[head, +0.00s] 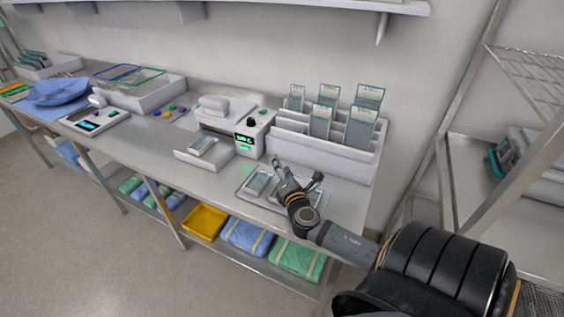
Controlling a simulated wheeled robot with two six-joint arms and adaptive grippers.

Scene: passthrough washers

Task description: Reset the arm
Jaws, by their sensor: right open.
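My right arm comes in from the lower right. Its right gripper (279,166) is over the right part of the steel table (224,181), above a shallow tray (253,191) that holds grey packs. The gripper is open with nothing seen between its fingers. It hides part of the tray and the packs. I cannot tell its exact height above them. My left gripper is not in view.
A white rack (347,155) with upright pouches stands behind the gripper. A white device (252,132) with a green display and a small tray (204,153) are to its left. A wire shelf unit (470,172) stands at right. A yellow tray (205,221) and wrapped bundles lie below.

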